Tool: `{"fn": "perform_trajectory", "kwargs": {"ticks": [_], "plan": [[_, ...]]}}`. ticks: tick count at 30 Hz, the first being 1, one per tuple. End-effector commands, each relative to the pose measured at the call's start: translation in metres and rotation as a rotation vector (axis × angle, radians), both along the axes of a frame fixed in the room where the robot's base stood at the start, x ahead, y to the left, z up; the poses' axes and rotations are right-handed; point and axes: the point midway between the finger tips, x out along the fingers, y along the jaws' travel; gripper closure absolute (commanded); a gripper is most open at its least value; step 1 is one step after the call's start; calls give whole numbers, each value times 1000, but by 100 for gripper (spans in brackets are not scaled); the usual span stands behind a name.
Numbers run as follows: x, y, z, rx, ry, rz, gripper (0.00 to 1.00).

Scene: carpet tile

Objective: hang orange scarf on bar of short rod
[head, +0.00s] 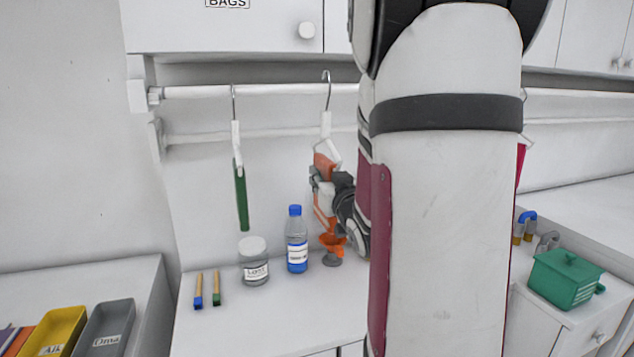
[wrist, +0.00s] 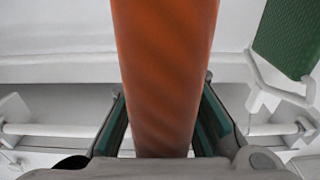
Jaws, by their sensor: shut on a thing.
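My gripper (head: 320,181) is shut on the orange scarf (head: 325,213), below the upper rod (head: 280,90) in the head view. In the wrist view the orange scarf (wrist: 165,70) runs as a broad strip between my fingers. A metal hook with a white lower part (head: 326,122) is over the upper rod, right above the orange scarf; I cannot tell whether they are joined. A lower rod (head: 200,138) runs beneath. Both rods pass behind my arm, so I cannot tell which is the short one.
A green scarf (head: 241,195) hangs from another hook to the left. A green box (head: 566,278) sits at right. My arm hides the middle.

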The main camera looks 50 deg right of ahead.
Motion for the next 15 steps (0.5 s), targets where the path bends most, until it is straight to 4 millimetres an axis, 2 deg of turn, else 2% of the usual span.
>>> {"fn": "perform_trajectory", "kwargs": {"ticks": [15], "plan": [[47, -28, -1, -2, -1, 1, 100]]}}
